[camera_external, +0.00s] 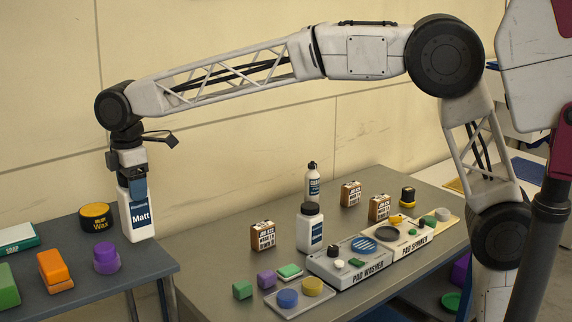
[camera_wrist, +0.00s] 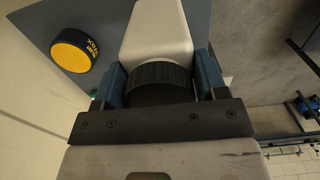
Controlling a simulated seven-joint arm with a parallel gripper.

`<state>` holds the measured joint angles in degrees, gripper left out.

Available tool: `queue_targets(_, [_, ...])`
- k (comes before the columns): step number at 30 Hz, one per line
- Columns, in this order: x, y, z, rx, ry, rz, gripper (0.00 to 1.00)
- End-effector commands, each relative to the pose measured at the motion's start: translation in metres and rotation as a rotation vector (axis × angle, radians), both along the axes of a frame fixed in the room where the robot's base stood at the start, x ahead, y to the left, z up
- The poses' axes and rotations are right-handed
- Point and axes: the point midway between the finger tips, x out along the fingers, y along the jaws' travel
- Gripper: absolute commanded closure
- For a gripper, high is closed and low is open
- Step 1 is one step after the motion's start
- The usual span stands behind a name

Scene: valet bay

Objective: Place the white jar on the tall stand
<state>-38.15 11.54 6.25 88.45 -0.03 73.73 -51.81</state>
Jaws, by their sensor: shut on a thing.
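A white jar with a dark label reading Matt (camera_external: 139,216) hangs upright from my gripper (camera_external: 131,185) at the left. In the wrist view the jar's white body (camera_wrist: 157,35) and black ribbed cap show between the two blue fingers of my gripper (camera_wrist: 158,82), which are shut on it. The jar is over or just beyond the back edge of the dark grey stand (camera_external: 150,270) at the left, perhaps the tall stand. I cannot tell whether its base touches. A second white jar with a black cap (camera_external: 310,229) stands on the grey table (camera_external: 215,275).
A yellow and black wax tin (camera_external: 95,217), a purple pot (camera_external: 106,258), orange blocks (camera_external: 54,270) and a green block (camera_external: 7,287) stand on the left stand. The tin also shows in the wrist view (camera_wrist: 73,51). The grey table holds bottles, boxes and pad trays.

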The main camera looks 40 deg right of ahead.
Motion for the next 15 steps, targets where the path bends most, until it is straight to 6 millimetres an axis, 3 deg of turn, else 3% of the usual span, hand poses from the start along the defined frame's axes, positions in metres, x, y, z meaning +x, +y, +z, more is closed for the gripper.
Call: queue_targets(15, [0.046, 0.035, -0.004, 0.001, -0.001, 0.000, 0.96])
